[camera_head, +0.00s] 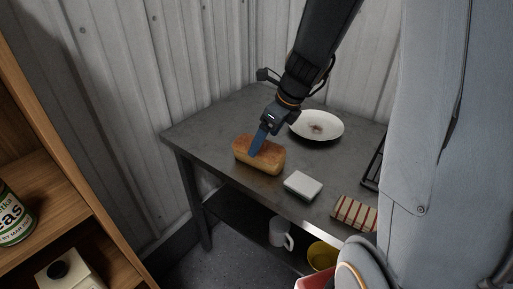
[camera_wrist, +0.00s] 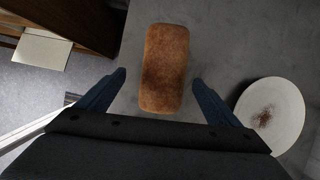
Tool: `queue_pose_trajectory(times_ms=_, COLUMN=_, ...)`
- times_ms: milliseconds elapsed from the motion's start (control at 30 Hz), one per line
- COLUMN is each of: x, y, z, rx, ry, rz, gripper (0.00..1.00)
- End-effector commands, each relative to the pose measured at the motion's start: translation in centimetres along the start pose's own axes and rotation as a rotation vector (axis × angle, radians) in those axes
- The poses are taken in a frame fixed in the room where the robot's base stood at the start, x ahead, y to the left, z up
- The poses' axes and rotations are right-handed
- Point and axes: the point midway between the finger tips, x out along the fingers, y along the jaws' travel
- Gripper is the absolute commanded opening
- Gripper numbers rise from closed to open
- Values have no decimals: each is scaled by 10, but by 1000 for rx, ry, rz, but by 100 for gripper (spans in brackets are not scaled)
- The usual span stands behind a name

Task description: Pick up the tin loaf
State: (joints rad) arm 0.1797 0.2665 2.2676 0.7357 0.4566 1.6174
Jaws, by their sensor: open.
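The tin loaf (camera_head: 262,160) is a golden-brown block of bread lying on the grey metal table (camera_head: 232,113), near its front left edge. In the wrist view the loaf (camera_wrist: 164,68) stands lengthwise, ahead of and between the two blue fingers. My gripper (camera_head: 256,147) is over the loaf in the head view, with a blue finger in front of part of it. In the wrist view my gripper (camera_wrist: 158,80) is open and empty, with a gap on each side of the loaf. I cannot tell the exact height of the fingertips above the table.
A white plate with a brown stain (camera_head: 316,125) lies behind and right of the loaf. A white and green block (camera_head: 303,186) and a striped cloth (camera_head: 354,213) lie to its right. A mug (camera_head: 280,233) and yellow bowl (camera_head: 322,255) are below. A wooden shelf (camera_head: 60,190) stands left.

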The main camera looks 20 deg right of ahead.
Motion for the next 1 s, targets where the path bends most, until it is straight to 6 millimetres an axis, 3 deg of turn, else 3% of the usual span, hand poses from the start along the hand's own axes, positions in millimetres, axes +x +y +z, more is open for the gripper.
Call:
queue_pose_trajectory(times_ms=667, x=71, y=-9, z=-1, rx=7, ry=2, rz=0, gripper=86)
queue_pose_trajectory(times_ms=967, x=76, y=-9, z=0, rx=5, ry=1, rz=-3, gripper=86)
queue_pose_trajectory(times_ms=1000, x=76, y=-9, z=0, rx=5, ry=1, rz=-3, gripper=83)
